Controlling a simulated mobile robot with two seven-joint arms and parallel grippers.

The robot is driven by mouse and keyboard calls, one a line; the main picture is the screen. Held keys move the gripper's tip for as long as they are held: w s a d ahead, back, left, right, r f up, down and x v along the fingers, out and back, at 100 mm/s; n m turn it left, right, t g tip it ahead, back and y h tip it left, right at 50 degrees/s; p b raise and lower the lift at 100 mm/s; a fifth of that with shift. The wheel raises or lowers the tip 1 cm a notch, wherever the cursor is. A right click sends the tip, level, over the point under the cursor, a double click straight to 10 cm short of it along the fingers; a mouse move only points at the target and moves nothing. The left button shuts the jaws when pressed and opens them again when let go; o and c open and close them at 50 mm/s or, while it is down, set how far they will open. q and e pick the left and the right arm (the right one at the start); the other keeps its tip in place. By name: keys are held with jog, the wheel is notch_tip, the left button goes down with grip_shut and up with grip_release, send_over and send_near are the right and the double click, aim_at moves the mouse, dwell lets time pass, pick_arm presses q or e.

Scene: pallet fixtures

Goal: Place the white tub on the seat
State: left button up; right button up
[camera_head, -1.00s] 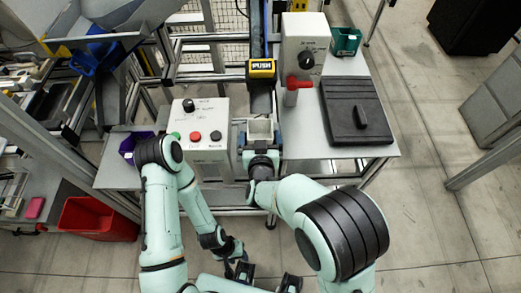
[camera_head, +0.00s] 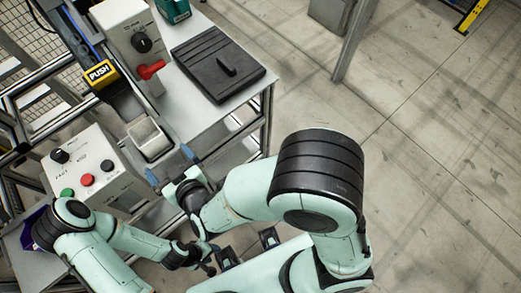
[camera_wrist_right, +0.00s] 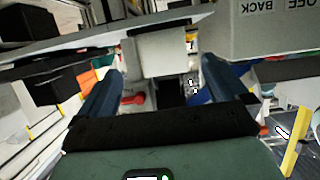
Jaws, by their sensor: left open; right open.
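The white tub (camera_head: 148,136), an open pale box, stands at the near end of the dark track between the control box and the grey table. My right gripper (camera_head: 170,165) is open and empty just in front of it, its two blue fingers apart and pointing at it. In the right wrist view a pale block (camera_wrist_right: 165,52), which looks like the tub, shows beyond and between the spread fingers (camera_wrist_right: 160,85). My left gripper (camera_head: 248,248) is open and empty, low in the head view near my body. The seat cannot be told apart; what lies under the tub is hidden.
A control box (camera_head: 95,170) with red, green and black buttons stands left of the tub. A white box with a red lever (camera_head: 150,69) and a black slab (camera_head: 217,66) are on the table. A yellow PUSH block (camera_head: 99,73) is on the track.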

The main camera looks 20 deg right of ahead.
jog(key=s+d+f+m+g+h, duration=0.15)
jog(key=d+f, duration=0.25)
jog(key=f, duration=0.4)
jog(key=d+f+g, duration=0.3)
jog(key=d+f, duration=0.2)
jog(key=f, duration=0.2)
jog(key=d+f+m+g+h, duration=0.1)
jog(key=d+f+g, duration=0.25)
jog(key=f, duration=0.45)
jog(key=s+d+f+m+g+y, duration=0.1)
jog(key=s+d+f+m+g, duration=0.1)
jog(key=s+f, duration=0.4)
jog(key=s+d+f+m+g+y, duration=0.1)
jog(key=s+d+f+g, duration=0.4)
jog(key=s, duration=0.7)
notch_tip(320, 180, down, 2)
jog(key=shift+s+d+f+m, duration=0.15)
jog(key=shift+s+d+m, duration=0.2)
jog(key=shift+d+m, duration=0.4)
jog(key=shift+a, duration=0.1)
jog(key=shift+w+r+p, duration=0.35)
jog(key=shift+r+p, duration=0.05)
jog(key=shift+r, duration=0.1)
